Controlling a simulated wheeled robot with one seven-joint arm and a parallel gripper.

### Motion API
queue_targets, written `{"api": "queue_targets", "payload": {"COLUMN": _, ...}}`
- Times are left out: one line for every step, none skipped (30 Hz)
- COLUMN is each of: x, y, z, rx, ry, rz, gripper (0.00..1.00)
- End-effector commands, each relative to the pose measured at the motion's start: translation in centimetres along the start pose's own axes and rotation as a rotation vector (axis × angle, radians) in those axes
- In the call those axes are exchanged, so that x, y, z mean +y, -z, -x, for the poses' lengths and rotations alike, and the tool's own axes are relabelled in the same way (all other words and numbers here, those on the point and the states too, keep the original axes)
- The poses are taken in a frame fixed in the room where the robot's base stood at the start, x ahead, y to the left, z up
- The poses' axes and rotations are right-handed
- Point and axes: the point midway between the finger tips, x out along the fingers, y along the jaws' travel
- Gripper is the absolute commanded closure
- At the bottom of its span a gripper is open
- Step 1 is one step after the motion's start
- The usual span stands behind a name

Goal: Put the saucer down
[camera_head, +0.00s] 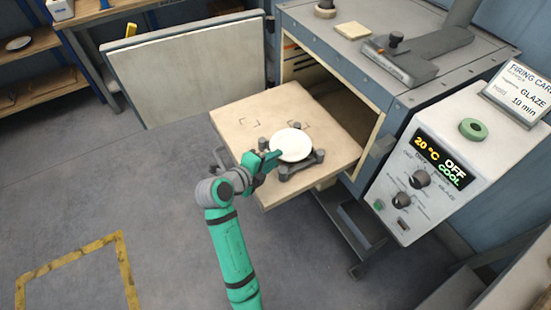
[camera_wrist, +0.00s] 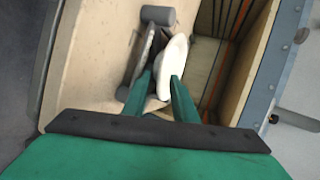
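The white saucer (camera_head: 291,145) is over a dark stand with several short posts (camera_head: 287,172), on the pale pulled-out shelf. It looks roughly level in the head view; whether it touches the posts I cannot tell. My gripper (camera_head: 270,157) is at the saucer's left edge. In the wrist view the saucer (camera_wrist: 174,60) shows edge-on, its rim between the two green fingers (camera_wrist: 164,88), which look closed on it. Part of the stand (camera_wrist: 158,15) shows beside it; the fingers hide the rest.
The pale shelf (camera_head: 240,118) extends from the open kiln (camera_head: 330,85), with bare room at its left and back. The open kiln door (camera_head: 190,75) stands behind left. The control box (camera_head: 425,170) is at right, reading 20 °C, OFF, COOL.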

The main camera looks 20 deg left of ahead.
Motion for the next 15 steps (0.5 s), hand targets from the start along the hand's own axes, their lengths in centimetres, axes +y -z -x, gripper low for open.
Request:
{"api": "queue_targets", "payload": {"x": 0.0, "y": -0.1, "z": 1.0, "rx": -0.004, "ry": 0.001, "rz": -0.001, "gripper": 0.75}}
{"api": "queue_targets", "payload": {"x": 0.0, "y": -0.1, "z": 1.5, "rx": -0.004, "ry": 0.001, "rz": -0.001, "gripper": 0.75}}
{"api": "queue_targets", "payload": {"x": -0.1, "y": -0.1, "z": 2.4, "rx": -0.004, "ry": 0.002, "rz": -0.001, "gripper": 0.75}}
{"api": "queue_targets", "payload": {"x": 0.0, "y": -0.1, "z": 3.0, "rx": -0.004, "ry": 0.002, "rz": -0.001, "gripper": 0.75}}
{"api": "queue_targets", "payload": {"x": 0.0, "y": -0.1, "z": 3.6, "rx": -0.004, "ry": 0.001, "rz": -0.001, "gripper": 0.75}}
{"api": "queue_targets", "payload": {"x": 0.0, "y": -0.1, "z": 4.5, "rx": -0.004, "ry": 0.001, "rz": -0.001, "gripper": 0.75}}
{"api": "queue_targets", "payload": {"x": 0.0, "y": -0.1, "z": 5.0, "rx": -0.004, "ry": 0.001, "rz": 0.0, "gripper": 0.75}}
{"api": "queue_targets", "payload": {"x": 0.0, "y": -0.1, "z": 5.6, "rx": -0.004, "ry": 0.001, "rz": -0.001, "gripper": 0.75}}
{"api": "queue_targets", "payload": {"x": 0.0, "y": -0.1, "z": 6.4, "rx": -0.004, "ry": 0.001, "rz": -0.001, "gripper": 0.75}}
{"api": "queue_targets", "payload": {"x": 0.0, "y": -0.1, "z": 6.9, "rx": -0.004, "ry": 0.001, "rz": 0.0, "gripper": 0.75}}
{"api": "queue_targets", "payload": {"x": 0.0, "y": -0.1, "z": 7.4, "rx": -0.003, "ry": 0.001, "rz": 0.0, "gripper": 0.75}}
{"api": "queue_targets", "payload": {"x": 0.0, "y": -0.1, "z": 8.0, "rx": -0.004, "ry": 0.001, "rz": 0.0, "gripper": 0.75}}
{"api": "queue_targets", "payload": {"x": 0.0, "y": -0.1, "z": 8.4, "rx": -0.003, "ry": 0.0, "rz": 0.0, "gripper": 0.75}}
{"api": "queue_targets", "payload": {"x": 0.0, "y": 0.0, "z": 8.7, "rx": -0.002, "ry": 0.0, "rz": 0.0, "gripper": 0.75}}
{"api": "queue_targets", "payload": {"x": 0.0, "y": 0.0, "z": 9.2, "rx": -0.002, "ry": 0.001, "rz": 0.0, "gripper": 0.75}}
